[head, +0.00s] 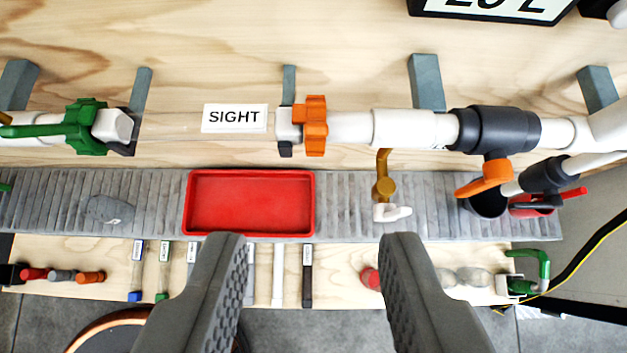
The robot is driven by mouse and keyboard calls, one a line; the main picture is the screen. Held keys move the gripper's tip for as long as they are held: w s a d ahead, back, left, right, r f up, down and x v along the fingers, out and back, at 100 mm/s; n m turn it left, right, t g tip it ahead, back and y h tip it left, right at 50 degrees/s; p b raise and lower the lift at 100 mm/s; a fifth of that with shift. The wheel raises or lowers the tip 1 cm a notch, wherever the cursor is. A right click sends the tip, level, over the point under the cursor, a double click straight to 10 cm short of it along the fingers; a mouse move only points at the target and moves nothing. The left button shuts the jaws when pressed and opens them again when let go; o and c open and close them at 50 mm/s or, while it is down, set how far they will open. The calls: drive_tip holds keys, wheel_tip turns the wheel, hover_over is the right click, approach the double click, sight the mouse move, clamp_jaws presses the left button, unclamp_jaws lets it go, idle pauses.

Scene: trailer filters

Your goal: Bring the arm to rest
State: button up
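My gripper (318,262) is at the bottom middle of the head view. Its two dark grey fingers stand wide apart. Between the fingertips I see only the bench behind them, with no object held. The fingers cover part of the lower shelf and some of the items on it.
A white pipe (350,128) with a SIGHT label (235,118), a green fitting (86,127) and orange fittings (315,126) crosses a plywood panel (200,45). Below are a red tray (250,203) on a grey ribbed ledge (345,200), a brass tap (384,185) and small tubes (278,272).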

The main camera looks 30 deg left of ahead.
drive_tip(key=s+a+r+n+t+y, duration=0.2)
drive_tip(key=a+r, duration=0.2)
drive_tip(key=a, duration=0.3)
drive_tip(key=s+a+r+n+t+y, duration=0.1)
drive_tip(key=a+r+n+t+y, duration=0.2)
drive_tip(key=a, duration=0.4)
drive_tip(key=s+a+r+m+t, duration=0.2)
drive_tip(key=s+a+r+t, duration=0.4)
drive_tip(key=s, duration=0.3)
drive_tip(key=s+f+m+h, duration=0.3)
drive_tip(key=s+f, duration=0.3)
drive_tip(key=f, duration=0.3)
drive_tip(key=s+f+m+h, duration=0.3)
drive_tip(key=s+f, duration=0.3)
drive_tip(key=f, duration=0.3)
drive_tip(key=s+f+m+g+h, duration=0.1)
drive_tip(key=s+f+m+h, duration=0.2)
drive_tip(key=s+f, duration=0.3)
wheel_tip(320, 180, down, 4)
drive_tip(key=shift+s+r+m+h, duration=0.1)
drive_tip(key=shift+s+m+h, duration=0.2)
drive_tip(key=shift+m+h, duration=0.15)
